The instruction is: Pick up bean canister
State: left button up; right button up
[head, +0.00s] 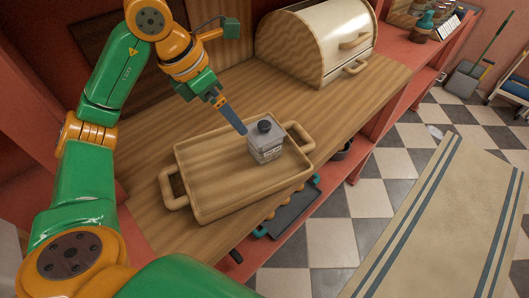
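The canister (266,151) is a small, squarish grey jar with a dark round knob on top. It stands upright on the wooden tray (208,194); its contents are too small to make out. My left gripper (242,130) reaches in from the upper left. Its blue-grey fingertip ends just beside the upper left of the canister's lid. I see only one finger edge-on, so the gap between fingers is hidden, and I cannot tell whether it touches the canister. My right gripper is not in view.
The tray has a raised rim and two loop handles, on a wooden counter (130,165). A wooden bread box (318,45) stands at the back. A lower shelf holds a dark flat pan (290,215). A striped rug (445,225) lies on the checkered floor to the right.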

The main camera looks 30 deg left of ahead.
pick_arm(q)
jog(key=b, duration=0.4)
send_near(251, 146)
jog(key=p+x, duration=0.3)
jog(key=x, duration=0.7)
jog(key=shift+d+f, duration=0.2)
jog(key=shift+f, duration=0.3)
jog(key=shift+w, duration=0.1)
jog(key=c, duration=1.3)
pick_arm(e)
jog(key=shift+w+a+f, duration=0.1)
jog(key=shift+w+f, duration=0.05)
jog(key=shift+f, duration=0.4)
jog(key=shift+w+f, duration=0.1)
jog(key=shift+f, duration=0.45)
pick_arm(q)
jog(key=shift+r, duration=0.15)
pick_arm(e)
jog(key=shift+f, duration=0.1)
